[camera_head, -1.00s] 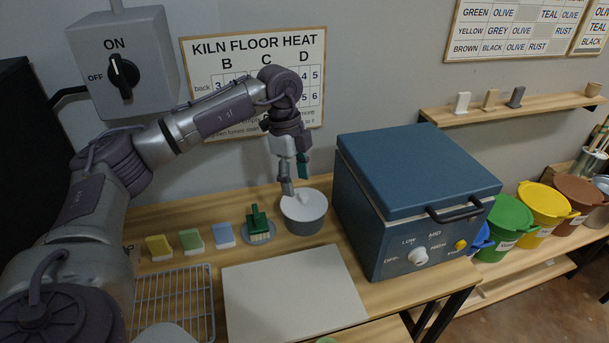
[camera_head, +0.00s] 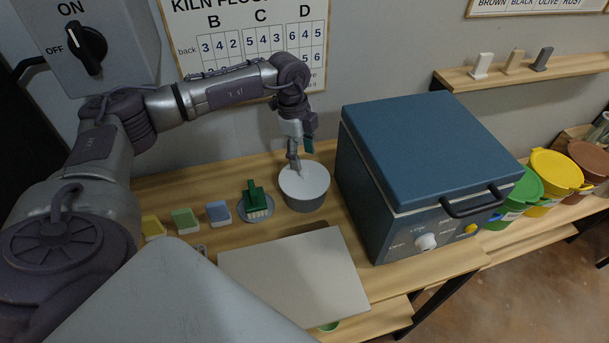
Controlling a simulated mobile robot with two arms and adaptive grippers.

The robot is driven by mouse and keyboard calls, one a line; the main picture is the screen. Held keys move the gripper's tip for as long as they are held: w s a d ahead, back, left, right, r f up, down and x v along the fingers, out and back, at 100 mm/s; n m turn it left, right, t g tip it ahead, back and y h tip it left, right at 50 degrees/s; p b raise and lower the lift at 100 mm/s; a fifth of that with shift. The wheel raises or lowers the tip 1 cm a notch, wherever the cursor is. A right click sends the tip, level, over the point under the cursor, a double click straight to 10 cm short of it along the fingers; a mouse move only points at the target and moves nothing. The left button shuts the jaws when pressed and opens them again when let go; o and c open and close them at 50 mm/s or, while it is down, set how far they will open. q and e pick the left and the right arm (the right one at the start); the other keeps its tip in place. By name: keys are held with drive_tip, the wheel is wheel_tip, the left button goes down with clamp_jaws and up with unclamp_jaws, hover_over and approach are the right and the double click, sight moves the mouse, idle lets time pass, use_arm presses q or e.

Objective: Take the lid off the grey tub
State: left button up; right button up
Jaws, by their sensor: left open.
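The grey tub (camera_head: 305,203) stands on the wooden counter, left of the blue kiln-like box. Its pale lid (camera_head: 314,181) is on top. My left gripper (camera_head: 302,158) is open and points down over the back part of the lid. One grey fingertip is right at the lid's knob, which I cannot make out clearly behind it. I cannot tell whether it touches. The other, teal finger is behind and to the right. My right gripper is not in view.
The blue box (camera_head: 430,150) with a front handle stands close right of the tub. A green brush (camera_head: 254,199) on a round dish is close left, beside several coloured blocks (camera_head: 186,220). A pale board (camera_head: 295,275) lies in front.

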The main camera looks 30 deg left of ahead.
sight(305, 169)
use_arm(q)
drive_tip(key=f, duration=0.1)
drive_tip(key=f+p, duration=0.1)
drive_tip(key=d+f+p, duration=0.1)
drive_tip(key=f, duration=0.1)
drive_tip(key=shift+s, duration=0.3)
drive_tip(key=shift+f, duration=0.4)
drive_tip(key=shift+w+f, duration=0.1)
drive_tip(key=shift+f, duration=0.1)
drive_tip(key=c, duration=1.1)
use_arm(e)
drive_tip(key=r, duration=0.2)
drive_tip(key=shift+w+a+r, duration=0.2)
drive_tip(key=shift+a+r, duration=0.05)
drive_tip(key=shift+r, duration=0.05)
use_arm(q)
drive_tip(key=shift+r, duration=0.1)
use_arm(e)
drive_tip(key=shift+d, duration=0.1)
